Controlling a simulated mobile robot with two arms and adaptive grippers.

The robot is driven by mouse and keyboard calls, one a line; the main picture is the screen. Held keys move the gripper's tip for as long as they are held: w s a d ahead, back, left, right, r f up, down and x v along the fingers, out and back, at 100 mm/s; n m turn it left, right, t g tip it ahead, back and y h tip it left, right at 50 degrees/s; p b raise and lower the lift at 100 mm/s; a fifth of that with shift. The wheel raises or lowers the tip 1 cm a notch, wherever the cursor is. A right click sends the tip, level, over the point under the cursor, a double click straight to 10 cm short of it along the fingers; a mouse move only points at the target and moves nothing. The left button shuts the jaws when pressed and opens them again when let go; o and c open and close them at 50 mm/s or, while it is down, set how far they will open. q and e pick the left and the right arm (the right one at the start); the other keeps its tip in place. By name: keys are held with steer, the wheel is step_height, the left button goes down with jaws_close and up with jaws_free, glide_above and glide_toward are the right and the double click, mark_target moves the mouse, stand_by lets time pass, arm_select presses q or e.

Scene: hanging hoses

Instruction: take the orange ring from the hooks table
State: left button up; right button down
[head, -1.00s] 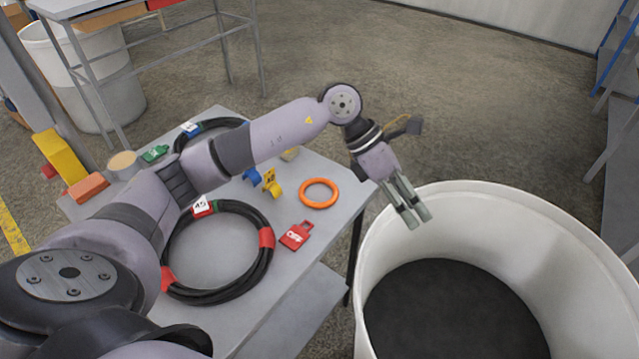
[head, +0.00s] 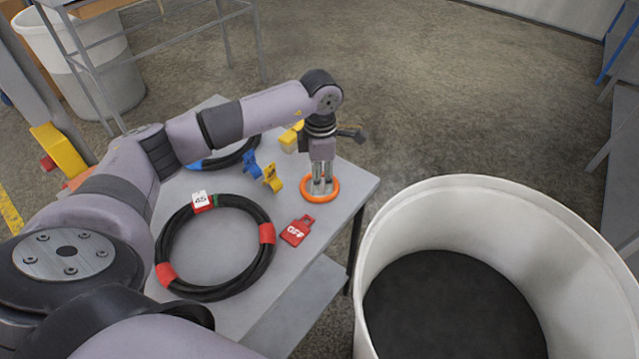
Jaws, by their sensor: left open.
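The orange ring (head: 333,196) lies flat on the grey hooks table (head: 295,265), near its right corner. My left gripper (head: 321,191) points straight down over the ring, with its fingertips inside or just above the ring's opening. Its fingers are open, and I cannot tell whether they touch the ring or the table. The fingers hide the far part of the ring. My right gripper is not in view.
Blue (head: 251,165) and yellow clips (head: 272,178) are behind. A large white bin (head: 480,190) stands close right of the table.

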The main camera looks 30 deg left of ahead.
mark_target(322, 197)
arm_select(q)
steer(key=shift+f, duration=0.65)
steer(key=shift+f+p, duration=0.3)
steer(key=f, duration=0.2)
steer(key=f+p, duration=0.1)
steer(key=f, duration=0.1)
steer(key=shift+w+d+f, duration=0.1)
steer(key=shift+w+f, duration=0.1)
steer(key=shift+f, duration=0.05)
jaws_close()
